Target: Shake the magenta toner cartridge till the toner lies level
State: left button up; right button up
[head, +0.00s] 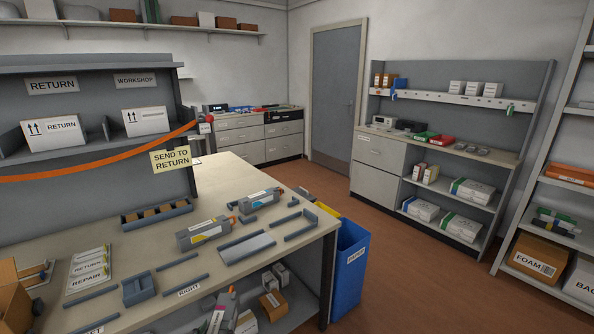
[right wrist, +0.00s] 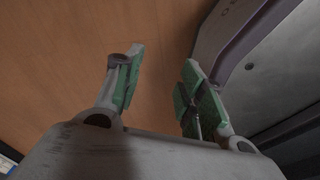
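A grey toner cartridge with a white label (head: 222,312) stands tilted at the lower front of the bench, below the worktop; its colour mark is small and looks pinkish, so it may be the magenta one. Another cartridge (head: 204,233) with a yellow mark lies on the worktop, and one with a blue mark (head: 260,200) lies behind it. My right gripper (right wrist: 163,80) shows in the right wrist view, its green-padded fingers apart with nothing between them, above a brown floor-like surface. Neither gripper shows in the head view.
The worktop (head: 130,240) bears low grey rails, a flat grey plate (head: 247,249), a grey holder (head: 139,288) and a divided tray (head: 156,214). A blue bin (head: 347,275) stands at the bench's right end. Floor (head: 400,285) is clear toward the shelves.

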aim_at(214, 326)
pick_arm(q)
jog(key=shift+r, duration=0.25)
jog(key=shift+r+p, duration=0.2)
jog(key=shift+p, duration=0.15)
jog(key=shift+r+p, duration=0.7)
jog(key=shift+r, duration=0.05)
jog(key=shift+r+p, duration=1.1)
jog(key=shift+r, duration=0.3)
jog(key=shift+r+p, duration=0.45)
jog(key=shift+p, duration=0.25)
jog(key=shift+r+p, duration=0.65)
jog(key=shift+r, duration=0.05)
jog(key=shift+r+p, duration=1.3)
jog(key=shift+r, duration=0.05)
pick_arm(e)
jog(key=s+a+r, duration=0.2)
jog(key=a+r, duration=0.4)
jog(key=r, duration=0.3)
jog(key=shift+s+a+r+y, duration=0.2)
jog(key=shift+s+a+y, duration=0.05)
jog(key=shift+a+y, duration=0.15)
